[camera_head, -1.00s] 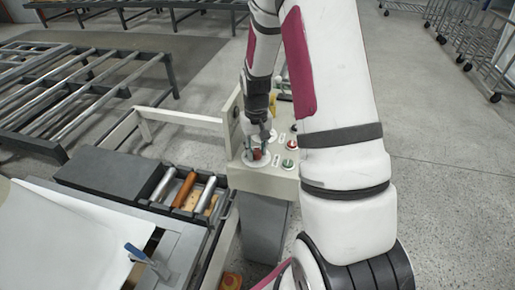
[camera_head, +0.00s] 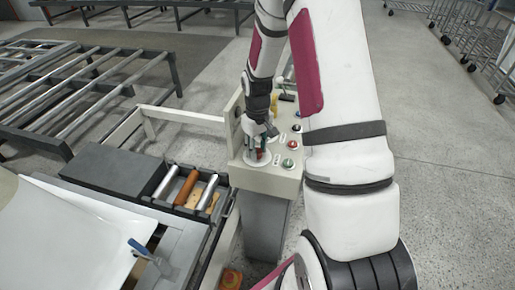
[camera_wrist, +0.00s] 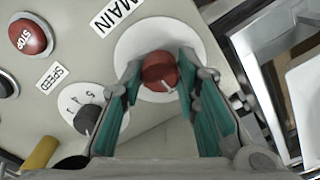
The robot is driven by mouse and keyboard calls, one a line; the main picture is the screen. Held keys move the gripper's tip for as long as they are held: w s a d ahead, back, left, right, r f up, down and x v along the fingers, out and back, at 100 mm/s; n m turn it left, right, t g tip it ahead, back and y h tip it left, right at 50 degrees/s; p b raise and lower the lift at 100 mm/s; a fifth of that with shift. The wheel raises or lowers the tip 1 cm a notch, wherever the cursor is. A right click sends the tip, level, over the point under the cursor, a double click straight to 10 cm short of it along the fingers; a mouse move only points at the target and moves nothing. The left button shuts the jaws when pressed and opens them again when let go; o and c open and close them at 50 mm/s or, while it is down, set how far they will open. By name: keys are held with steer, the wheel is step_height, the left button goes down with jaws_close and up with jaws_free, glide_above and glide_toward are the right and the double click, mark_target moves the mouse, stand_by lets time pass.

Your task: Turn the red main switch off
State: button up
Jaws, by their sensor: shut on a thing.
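The red main switch (camera_wrist: 160,72) is a round knob with a pale pointer mark, on a white disc (camera_wrist: 131,46) under the MAIN label (camera_wrist: 115,14) in the wrist view. The mark points down and slightly right in that view. My gripper (camera_wrist: 157,82) has its teal-padded fingers on both sides of the knob, shut on it. In the head view, my gripper (camera_head: 259,150) is at the front left of the beige control panel (camera_head: 272,182), and the red knob is largely hidden between the fingers.
A red STOP button (camera_wrist: 30,37), a black speed dial (camera_wrist: 87,119) and a yellow handle (camera_wrist: 40,154) are beside the switch.

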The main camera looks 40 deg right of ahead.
steer(key=o, duration=1.2)
steer(key=shift+c, duration=0.2)
step_height(320, 180, up, 12)
steer(key=shift+r, duration=0.1)
steer(key=s+a+r+t, duration=0.2)
steer(key=s+a+r, duration=0.45)
steer(key=r, duration=0.25)
steer(key=s+a+r+t, duration=0.2)
steer(key=s+a+r, duration=0.3)
steer(key=a+r, duration=0.3)
steer(key=s+a+r+t, duration=0.1)
steer(key=s+a+r, duration=0.1)
steer(key=s, duration=0.7)
steer(key=shift+a+r+t, duration=0.3)
steer(key=shift+a+r, duration=0.05)
steer(key=shift+a, duration=0.35)
